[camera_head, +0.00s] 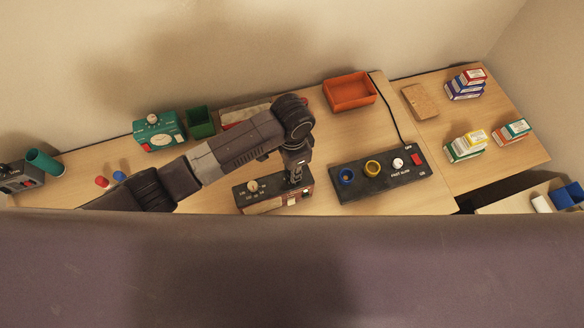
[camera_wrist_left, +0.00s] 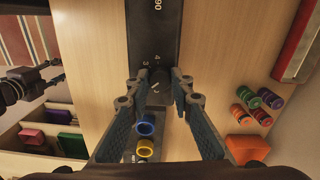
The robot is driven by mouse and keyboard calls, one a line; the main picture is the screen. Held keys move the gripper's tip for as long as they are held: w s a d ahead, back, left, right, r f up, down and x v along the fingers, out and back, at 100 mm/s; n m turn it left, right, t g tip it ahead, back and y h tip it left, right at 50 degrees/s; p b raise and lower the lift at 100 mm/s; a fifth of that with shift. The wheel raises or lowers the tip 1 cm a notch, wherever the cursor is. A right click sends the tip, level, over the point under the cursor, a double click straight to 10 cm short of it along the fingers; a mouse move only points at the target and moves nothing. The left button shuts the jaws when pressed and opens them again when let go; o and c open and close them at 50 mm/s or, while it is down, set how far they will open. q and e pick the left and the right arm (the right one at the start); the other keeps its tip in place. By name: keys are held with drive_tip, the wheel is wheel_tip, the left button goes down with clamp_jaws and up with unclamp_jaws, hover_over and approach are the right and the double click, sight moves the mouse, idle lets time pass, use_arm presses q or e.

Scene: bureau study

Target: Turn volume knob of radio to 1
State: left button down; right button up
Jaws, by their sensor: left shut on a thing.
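The radio (camera_head: 270,203) is a dark box with a cream knob (camera_head: 252,186), near the front edge of the desk. In the left wrist view, its black face (camera_wrist_left: 155,30) shows "90" and small numerals. The dark volume knob (camera_wrist_left: 157,92) has a short white mark, slanted; I cannot tell which numeral it points to. My left gripper (camera_head: 296,178) reaches down onto the radio's right part and hides the volume knob in the head view. In the left wrist view, its fingers (camera_wrist_left: 157,80) are closed around the volume knob from both sides.
A black panel (camera_head: 425,188) with a blue ring (camera_head: 346,176), yellow ring (camera_head: 372,168) and white knob stands right of the radio. A green device (camera_head: 158,132), green box (camera_head: 201,122) and orange tray (camera_head: 350,92) stand behind. Several small boxes stand at right.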

use_arm(q)
drive_tip(key=c, duration=1.7)
unclamp_jaws()
drive_tip(key=shift+r, duration=0.15)
wheel_tip(320, 180, up, 12)
drive_tip(key=shift+f, duration=0.1)
